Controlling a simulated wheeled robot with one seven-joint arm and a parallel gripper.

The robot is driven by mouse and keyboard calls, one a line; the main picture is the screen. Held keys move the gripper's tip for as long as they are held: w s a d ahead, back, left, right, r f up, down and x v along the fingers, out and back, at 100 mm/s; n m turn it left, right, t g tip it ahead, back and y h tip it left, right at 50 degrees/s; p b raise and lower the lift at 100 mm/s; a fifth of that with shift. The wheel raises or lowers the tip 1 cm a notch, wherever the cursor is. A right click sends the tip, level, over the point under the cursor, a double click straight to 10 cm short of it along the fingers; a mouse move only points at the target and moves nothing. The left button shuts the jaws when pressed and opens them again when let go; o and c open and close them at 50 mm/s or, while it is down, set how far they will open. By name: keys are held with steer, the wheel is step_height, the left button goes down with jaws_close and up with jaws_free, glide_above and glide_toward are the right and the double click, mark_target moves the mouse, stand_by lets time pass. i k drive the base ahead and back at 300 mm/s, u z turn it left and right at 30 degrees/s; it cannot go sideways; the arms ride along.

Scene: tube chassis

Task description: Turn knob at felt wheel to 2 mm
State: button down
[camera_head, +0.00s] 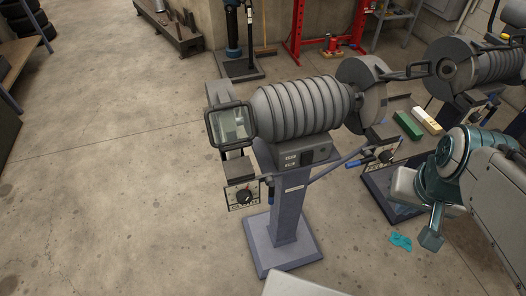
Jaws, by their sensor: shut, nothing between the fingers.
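A grey pedestal grinder (300,105) stands mid-view. At its left end, under a square framed shield (231,124), a panel holds a dark round knob (244,196) with a scale around it. A second dark knob (386,156) on a similar panel sits below the round wheel housing (362,92) at the right end. I cannot tell from the picture which wheel is felt, and the scale figures are too small to read. My gripper (432,238) is at the right, pointing down, shut and empty. It is apart from both knobs, lower right of the right one.
A second similar machine (490,66) stands at the upper right. A green bar (408,125) and a pale bar (426,120) lie near the right wheel. Blue-tipped levers (367,161) stick out by the panels. A teal patch (400,242) lies on the floor. The left floor is clear.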

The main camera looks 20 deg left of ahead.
mark_target(386, 156)
steer(key=z, duration=0.05)
steer(key=k, duration=1.2)
steer(key=u, duration=0.8)
steer(key=i, duration=1.25)
steer(key=z, duration=0.75)
